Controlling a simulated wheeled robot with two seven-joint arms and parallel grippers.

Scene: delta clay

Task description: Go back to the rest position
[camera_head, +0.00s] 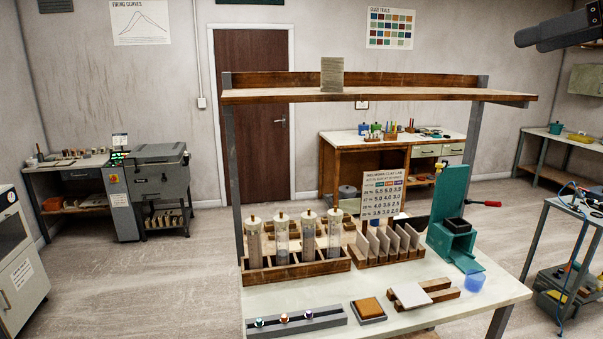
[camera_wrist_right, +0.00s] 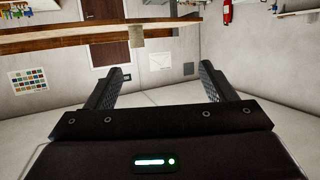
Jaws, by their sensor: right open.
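My right gripper (camera_wrist_right: 164,78) is open in the right wrist view, with its two dark fingers wide apart and nothing between them. In the head view, a dark part of my right arm comes in at the upper right corner, raised above the workbench (camera_head: 505,291) and clear of it. The fingers do not show clearly there. My left gripper is in neither view.
A wooden shelf (camera_head: 440,94) on metal posts spans the bench, with a grey block (camera_head: 332,75) on it. Below stand clear cylinders in a wooden rack (camera_head: 297,270), upright tiles, a sign (camera_head: 383,193) and a green press (camera_head: 449,215). Open floor lies left.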

